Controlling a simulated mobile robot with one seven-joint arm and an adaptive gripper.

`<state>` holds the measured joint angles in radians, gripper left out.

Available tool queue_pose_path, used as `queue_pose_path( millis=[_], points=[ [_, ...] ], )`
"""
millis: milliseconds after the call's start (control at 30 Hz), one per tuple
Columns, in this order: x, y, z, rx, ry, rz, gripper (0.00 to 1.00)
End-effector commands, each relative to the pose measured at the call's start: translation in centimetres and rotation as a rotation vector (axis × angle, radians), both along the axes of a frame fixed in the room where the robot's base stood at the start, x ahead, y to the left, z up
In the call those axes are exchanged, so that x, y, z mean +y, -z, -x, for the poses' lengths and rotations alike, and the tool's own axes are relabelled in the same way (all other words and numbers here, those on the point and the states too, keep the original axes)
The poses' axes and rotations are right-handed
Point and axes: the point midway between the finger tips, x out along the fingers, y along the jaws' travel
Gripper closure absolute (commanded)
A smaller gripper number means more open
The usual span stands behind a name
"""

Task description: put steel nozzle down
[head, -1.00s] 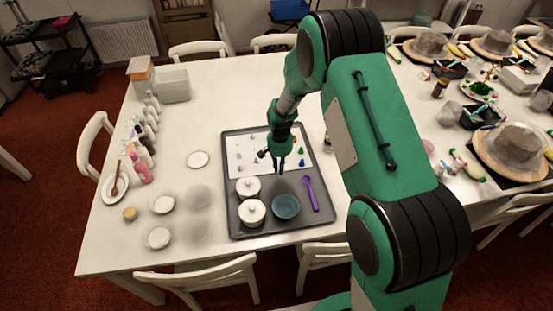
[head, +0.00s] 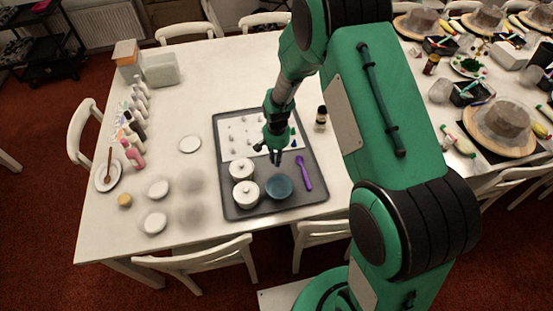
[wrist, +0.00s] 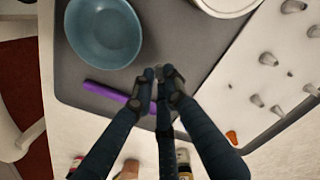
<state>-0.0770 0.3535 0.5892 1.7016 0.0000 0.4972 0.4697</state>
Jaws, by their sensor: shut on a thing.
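My gripper (head: 276,158) hangs over the grey tray (head: 228,198), between the white sheet (head: 232,152) and the blue bowl (head: 279,187). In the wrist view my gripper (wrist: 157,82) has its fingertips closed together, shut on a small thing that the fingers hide. I take it to be the steel nozzle, but I cannot make out its shape.
A small dark bottle (head: 321,118) stands beyond the tray's right edge. Table left of the tray holds white dishes (head: 189,145).

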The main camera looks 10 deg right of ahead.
Motion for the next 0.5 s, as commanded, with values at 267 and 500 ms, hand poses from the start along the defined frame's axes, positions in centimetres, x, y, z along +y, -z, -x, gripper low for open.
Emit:
queue_pose_path(
  millis=[267,500],
  points=[
    [0.0,-0.1,0.1,0.0,0.0,0.0,0.96],
    [0.2,-1.5,1.3,-0.001,0.001,-0.001,0.96]
  ],
)
